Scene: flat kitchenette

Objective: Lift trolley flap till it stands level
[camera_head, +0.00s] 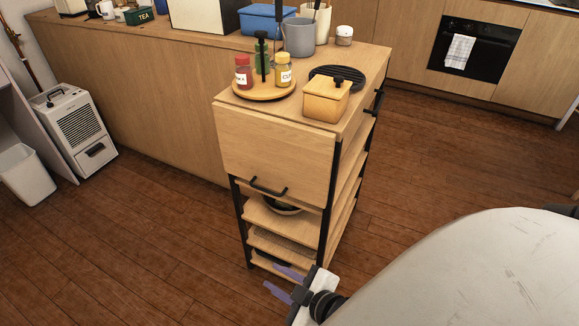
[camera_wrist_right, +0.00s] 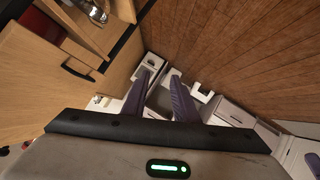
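The trolley (camera_head: 334,196) is a wooden cart with black metal legs and open shelves. Its flap (camera_head: 272,148), a light wood panel with a black bar handle (camera_head: 269,187) near its lower edge, hangs down at the near end from the level top. My right gripper (camera_head: 283,282) is low in front of the trolley, below the flap and apart from it. Its two purple fingers are spread with nothing between them; they also show in the right wrist view (camera_wrist_right: 163,95). Light wood surfaces fill the left of that view. My left gripper is out of view.
A bowl (camera_head: 285,208) sits on a shelf below. Floor in front is clear.

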